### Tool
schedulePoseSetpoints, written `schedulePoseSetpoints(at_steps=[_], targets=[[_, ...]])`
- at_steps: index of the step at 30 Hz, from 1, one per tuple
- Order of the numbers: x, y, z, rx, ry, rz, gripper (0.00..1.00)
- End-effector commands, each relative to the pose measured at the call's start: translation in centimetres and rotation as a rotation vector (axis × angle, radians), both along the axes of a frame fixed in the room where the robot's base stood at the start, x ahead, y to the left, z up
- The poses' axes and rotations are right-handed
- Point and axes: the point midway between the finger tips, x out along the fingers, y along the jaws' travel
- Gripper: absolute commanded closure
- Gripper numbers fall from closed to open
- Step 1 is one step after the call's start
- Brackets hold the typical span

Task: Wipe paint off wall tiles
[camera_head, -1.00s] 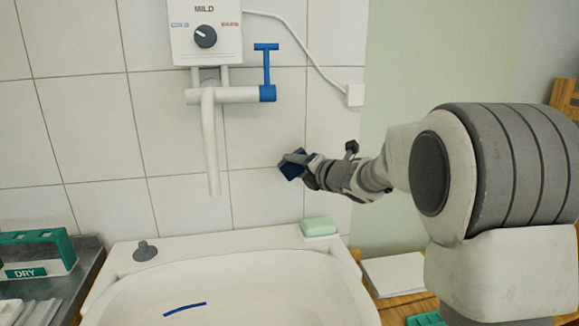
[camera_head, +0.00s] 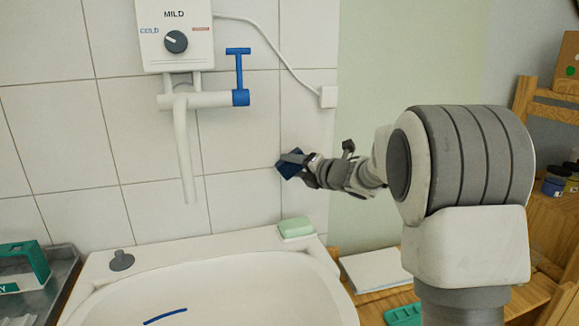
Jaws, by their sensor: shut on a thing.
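The white wall tiles (camera_head: 150,133) rise behind the sink, with grey grout lines between them. My gripper (camera_head: 297,160) is shut on a dark blue cloth or sponge (camera_head: 291,166), held at the right part of the tiles, above the green soap. It looks close to or against the tile face; I cannot tell whether it touches. The gripper and the blue thing hide the tile behind them. I see no clear paint mark on the visible tiles. A blue streak (camera_head: 165,316) lies in the sink basin.
The white sink (camera_head: 215,246) holds a green soap bar (camera_head: 296,229) and a grey plug (camera_head: 121,260). A tap with a blue lever (camera_head: 238,75) hangs left of my gripper, under the heater (camera_head: 175,35). A cable socket (camera_head: 328,96) sits above my gripper.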

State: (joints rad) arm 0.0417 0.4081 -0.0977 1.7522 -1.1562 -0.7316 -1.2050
Motion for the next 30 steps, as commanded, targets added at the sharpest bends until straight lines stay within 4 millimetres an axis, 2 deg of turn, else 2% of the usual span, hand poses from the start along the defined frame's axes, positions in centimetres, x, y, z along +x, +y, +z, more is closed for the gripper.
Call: schedulePoseSetpoints(at_steps=[7, 14, 30], targets=[[0.7, -2.4, 0.1, -0.001, 0.0, -0.007, 0.99], [0.6, -2.9, 0.0, -0.001, -0.002, -0.009, 0.99], [-0.3, 0.8, -0.1, 0.001, 0.0, -0.003, 0.99]])
